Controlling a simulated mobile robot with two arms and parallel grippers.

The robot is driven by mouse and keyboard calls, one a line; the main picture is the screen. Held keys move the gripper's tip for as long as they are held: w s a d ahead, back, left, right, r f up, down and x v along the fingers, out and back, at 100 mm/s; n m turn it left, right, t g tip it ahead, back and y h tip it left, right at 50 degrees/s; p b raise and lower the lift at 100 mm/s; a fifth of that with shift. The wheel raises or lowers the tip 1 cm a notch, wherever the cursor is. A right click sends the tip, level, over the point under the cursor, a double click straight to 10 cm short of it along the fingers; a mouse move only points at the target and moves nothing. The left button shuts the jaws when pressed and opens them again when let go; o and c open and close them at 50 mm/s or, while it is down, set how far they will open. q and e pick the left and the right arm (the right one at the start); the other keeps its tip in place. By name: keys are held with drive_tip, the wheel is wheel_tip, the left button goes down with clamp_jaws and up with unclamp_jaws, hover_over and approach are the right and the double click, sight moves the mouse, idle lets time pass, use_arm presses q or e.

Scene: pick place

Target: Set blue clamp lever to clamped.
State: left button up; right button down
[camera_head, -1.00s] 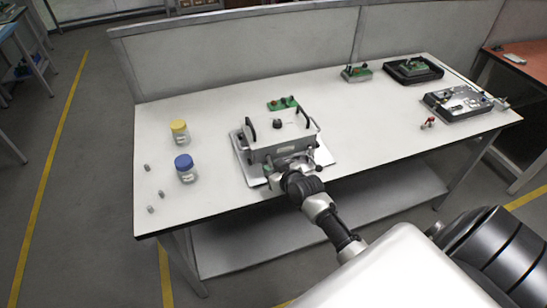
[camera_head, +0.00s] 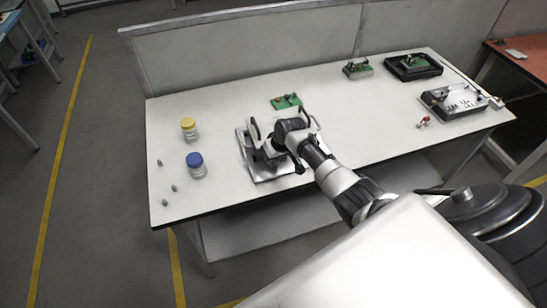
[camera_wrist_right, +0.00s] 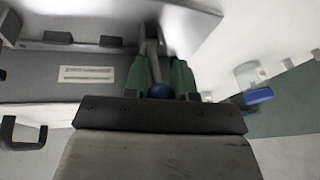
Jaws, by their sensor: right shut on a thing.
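The blue clamp lever shows in the right wrist view as a grey bar with a blue ball knob (camera_wrist_right: 160,91). My right gripper (camera_wrist_right: 158,66) is shut on it, with a green finger on each side and the knob between them. In the head view the lever and the fingertips are hidden behind my right arm, which reaches over the clamp fixture (camera_head: 262,172) on the white table. The fixture's grey body with a white label (camera_wrist_right: 88,74) fills the left of the wrist view. My left gripper is not in view.
A yellow-lidded jar (camera_head: 188,128) and a blue-lidded jar (camera_head: 196,166) stand left of the fixture, with small grey pieces beyond. A green board (camera_head: 287,101) lies behind it. A tray (camera_head: 414,68) and a device (camera_head: 455,102) are at right. Table between is mostly clear.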

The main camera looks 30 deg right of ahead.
drive_tip(key=shift+w+g, duration=0.3)
drive_tip(key=shift+g, duration=0.3)
drive_tip(key=c, duration=0.9)
unclamp_jaws()
drive_tip(key=shift+w+f, duration=0.1)
drive_tip(key=shift+d+r, duration=0.1)
drive_tip(key=shift+r, duration=0.35)
drive_tip(key=v, duration=1)
drive_tip(key=shift+d, duration=0.1)
